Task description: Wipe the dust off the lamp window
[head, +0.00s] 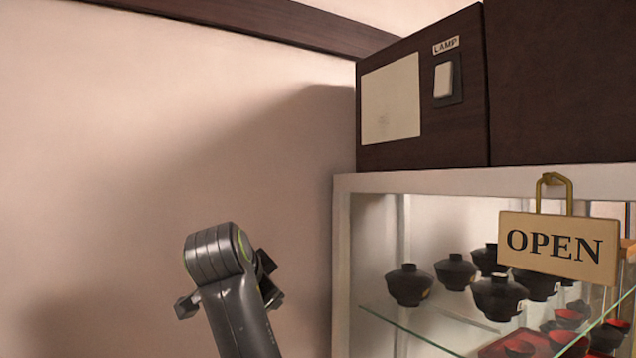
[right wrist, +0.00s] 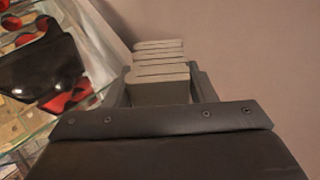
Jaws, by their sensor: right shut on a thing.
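The lamp window (head: 392,98) is a pale cream panel on the front of a dark wooden box, upper right of centre in the head view. Faint darker specks show near its lower edge. My right gripper (right wrist: 163,86) shows in the right wrist view, its jaws on both sides of a grey layered block (right wrist: 160,72), shut on it. I cannot tell what the block is made of. A dark arm of mine rises at bottom centre-left in the head view, below and left of the window and apart from it. My left gripper cannot be made out.
A LAMP label (head: 446,45) and a pale switch (head: 444,80) sit right of the window. Below stands a glass-shelved cabinet (head: 343,260) with black bowls (head: 410,285) and red ones. An OPEN sign (head: 558,247) hangs before it. The left wall (head: 120,150) is bare.

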